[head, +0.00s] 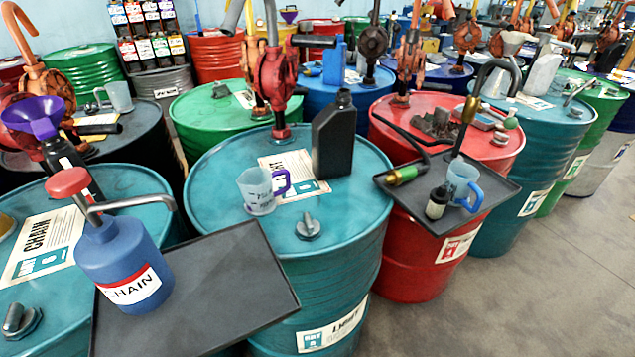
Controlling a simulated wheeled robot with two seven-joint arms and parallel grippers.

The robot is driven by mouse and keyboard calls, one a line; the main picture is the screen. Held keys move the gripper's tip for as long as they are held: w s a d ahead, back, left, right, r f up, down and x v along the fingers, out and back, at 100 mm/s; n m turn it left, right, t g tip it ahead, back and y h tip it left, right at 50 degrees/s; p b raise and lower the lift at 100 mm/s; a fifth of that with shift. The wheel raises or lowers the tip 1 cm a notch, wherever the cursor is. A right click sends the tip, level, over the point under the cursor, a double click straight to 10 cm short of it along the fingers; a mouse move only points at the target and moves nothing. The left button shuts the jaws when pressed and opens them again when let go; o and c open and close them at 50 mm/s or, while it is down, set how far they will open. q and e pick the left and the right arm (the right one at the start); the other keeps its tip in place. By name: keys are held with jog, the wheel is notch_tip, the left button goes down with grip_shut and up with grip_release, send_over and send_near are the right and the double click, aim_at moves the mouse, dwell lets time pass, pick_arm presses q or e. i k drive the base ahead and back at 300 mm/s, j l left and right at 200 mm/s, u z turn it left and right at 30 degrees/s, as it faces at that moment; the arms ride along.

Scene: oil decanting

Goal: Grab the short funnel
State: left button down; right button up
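A purple funnel (33,116) is at the left edge, mouth up, above a dark bottle (62,155). I cannot tell whether its spout is inside the bottle's neck. A smaller purple funnel-like piece (290,15) shows far back among the drums. A pale grey cone-shaped piece (510,43), possibly a funnel, stands at the back right. I cannot tell from this view which is the short one. Neither of my grippers is in view.
A blue pump bottle (125,262) stands on a dark tray (235,290) in front. A teal drum (215,190) bears a measuring jug (258,192) and a black bottle (334,138). Another tray (480,218) holds a blue-handled jug (461,183). Floor (540,290) is clear at right.

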aim_at(48, 134)
jog(key=u, duration=1.25)
